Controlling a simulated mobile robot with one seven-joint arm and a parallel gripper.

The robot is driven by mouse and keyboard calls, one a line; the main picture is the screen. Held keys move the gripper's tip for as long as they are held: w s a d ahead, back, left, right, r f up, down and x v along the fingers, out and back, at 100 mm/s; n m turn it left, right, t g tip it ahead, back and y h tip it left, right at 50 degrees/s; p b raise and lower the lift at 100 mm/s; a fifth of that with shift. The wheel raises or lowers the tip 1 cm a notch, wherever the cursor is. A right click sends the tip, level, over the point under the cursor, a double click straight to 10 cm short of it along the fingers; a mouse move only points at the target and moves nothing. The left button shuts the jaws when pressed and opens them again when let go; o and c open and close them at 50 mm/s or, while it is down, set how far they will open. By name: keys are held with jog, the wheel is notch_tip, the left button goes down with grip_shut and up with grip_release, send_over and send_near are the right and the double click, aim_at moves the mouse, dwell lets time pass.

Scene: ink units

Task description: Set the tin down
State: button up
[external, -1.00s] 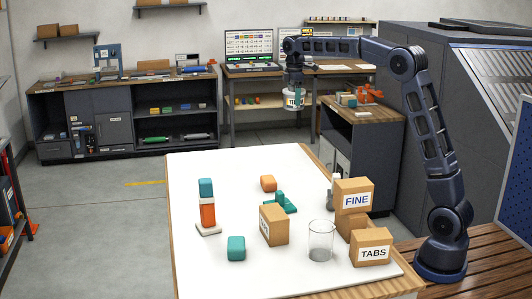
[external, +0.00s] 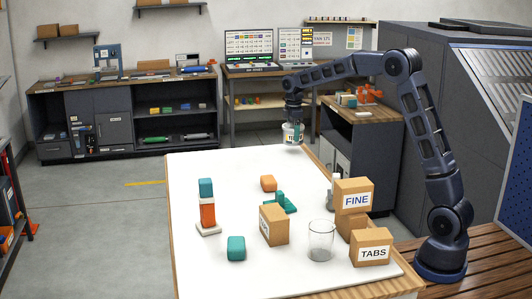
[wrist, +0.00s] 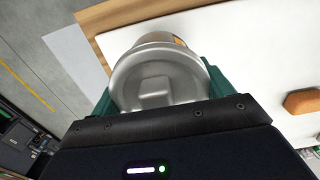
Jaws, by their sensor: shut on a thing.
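The tin (external: 291,134) is a small silver can with a pale label, held at the end of my arm over the far end of the white table top. In the wrist view its grey metal lid (wrist: 158,80) fills the upper middle. My gripper (external: 293,122) is shut on the tin, with green fingers (wrist: 214,78) on either side of it. The tin looks upright. I cannot tell for sure whether its base touches the table (external: 215,170) or hangs just above it.
An orange block (external: 268,183) and green pieces (external: 284,202) lie nearer on the table. A stack with a teal top (external: 206,187), a teal block (external: 236,248), a clear glass (external: 320,240) and several cardboard boxes (external: 352,194) stand further forward. The table's far end looks clear.

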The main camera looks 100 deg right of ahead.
jog(key=shift+f, duration=1.8)
jog(key=shift+f, duration=0.15)
jog(key=o, duration=1.3)
